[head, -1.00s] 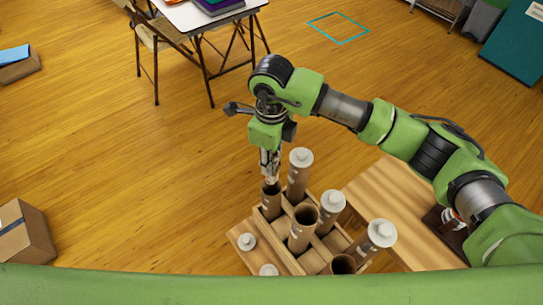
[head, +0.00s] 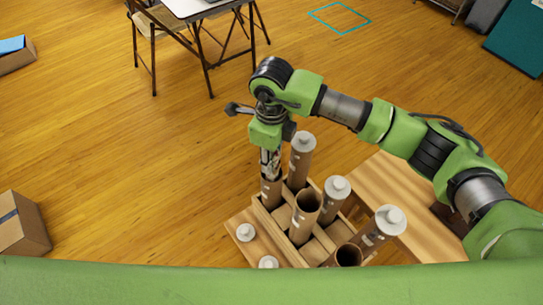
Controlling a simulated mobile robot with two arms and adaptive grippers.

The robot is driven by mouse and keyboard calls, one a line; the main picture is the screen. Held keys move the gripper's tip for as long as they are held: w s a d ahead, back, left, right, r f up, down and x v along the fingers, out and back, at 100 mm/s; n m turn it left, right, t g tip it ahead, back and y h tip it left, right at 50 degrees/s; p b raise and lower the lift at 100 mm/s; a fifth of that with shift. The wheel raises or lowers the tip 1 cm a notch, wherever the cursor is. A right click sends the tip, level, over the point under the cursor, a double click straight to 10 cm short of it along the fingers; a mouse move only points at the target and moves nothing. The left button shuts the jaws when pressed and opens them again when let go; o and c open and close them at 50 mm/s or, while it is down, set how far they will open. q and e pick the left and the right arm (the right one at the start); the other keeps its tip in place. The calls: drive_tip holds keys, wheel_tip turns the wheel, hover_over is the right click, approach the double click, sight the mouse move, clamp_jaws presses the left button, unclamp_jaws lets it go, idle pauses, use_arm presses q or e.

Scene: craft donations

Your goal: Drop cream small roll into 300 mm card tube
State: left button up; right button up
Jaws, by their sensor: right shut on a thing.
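My right gripper (head: 270,172) points straight down at the mouth of the leftmost open brown card tube (head: 270,194), its fingertips at or just inside the rim. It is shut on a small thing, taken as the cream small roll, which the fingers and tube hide. The tube stands upright in a wooden rack (head: 319,249). Another open tube (head: 304,218) stands to its right, and a third (head: 347,257) at the front right. I cannot read which one is 300 mm. My left gripper is not in view.
Tubes with white caps stand close by: one behind (head: 302,157), one to the right (head: 335,198), one leaning at the front right (head: 380,232). Loose white caps (head: 245,232) lie on the board at left. A wooden table top (head: 385,195) lies right of the rack.

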drive_tip(key=o, duration=1.1)
drive_tip(key=shift+o, duration=0.2)
drive_tip(key=shift+r, duration=0.1)
wheel_tip(320, 180, up, 12)
drive_tip(key=shift+f, duration=0.1)
